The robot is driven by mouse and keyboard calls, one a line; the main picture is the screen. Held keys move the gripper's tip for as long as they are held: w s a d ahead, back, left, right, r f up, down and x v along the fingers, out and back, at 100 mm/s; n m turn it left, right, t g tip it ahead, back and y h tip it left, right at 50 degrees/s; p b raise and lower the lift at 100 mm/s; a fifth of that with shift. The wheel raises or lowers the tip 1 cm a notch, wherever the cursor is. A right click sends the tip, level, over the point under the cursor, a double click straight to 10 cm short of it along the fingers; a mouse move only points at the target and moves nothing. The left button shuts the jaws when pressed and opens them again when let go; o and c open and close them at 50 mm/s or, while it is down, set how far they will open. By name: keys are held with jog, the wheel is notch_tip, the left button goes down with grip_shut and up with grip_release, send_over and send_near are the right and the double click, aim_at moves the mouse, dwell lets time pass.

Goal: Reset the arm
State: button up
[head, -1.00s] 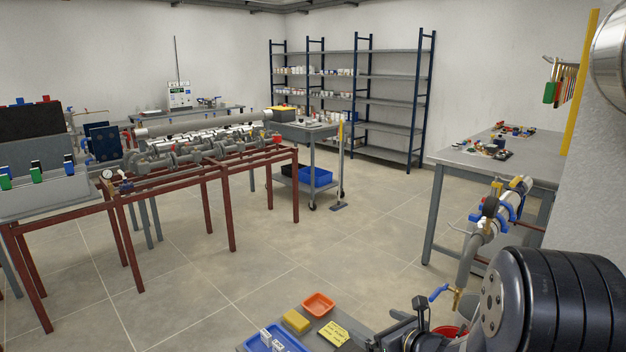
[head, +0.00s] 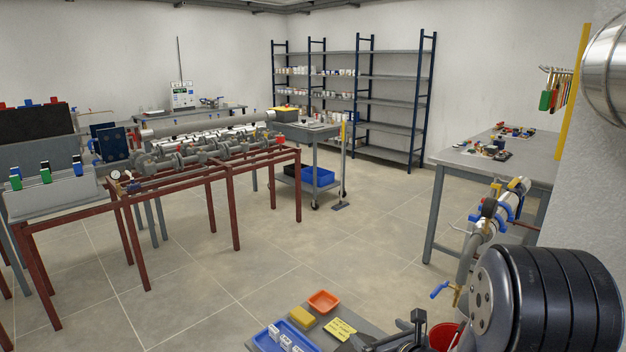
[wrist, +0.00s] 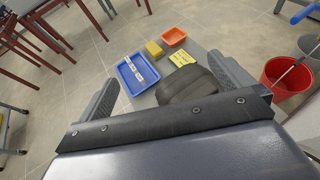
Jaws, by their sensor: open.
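My gripper (wrist: 163,72) shows in the wrist view with its two grey fingers spread wide apart. Nothing is held between them. Beyond and below the fingers is a grey tabletop with a blue tray (wrist: 137,74). A dark rounded shape partly covers the tabletop between the fingers. In the head view, my black arm joint fills the lower right corner. A dark part of the arm reaches left from it, low in the picture.
Near the tray lie a yellow sponge (head: 302,317), an orange dish (head: 323,301) and a yellow note (head: 340,330). A red bucket (wrist: 288,78) stands at right. A pipe with blue-handled valves (head: 488,228) is near my arm. Open floor (head: 250,250) lies ahead.

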notch_tip(320, 180, down, 8)
jog(key=n+b, duration=0.1)
jog(key=b, duration=0.4)
jog(key=shift+s+y, duration=0.4)
jog(key=shift+r, duration=0.1)
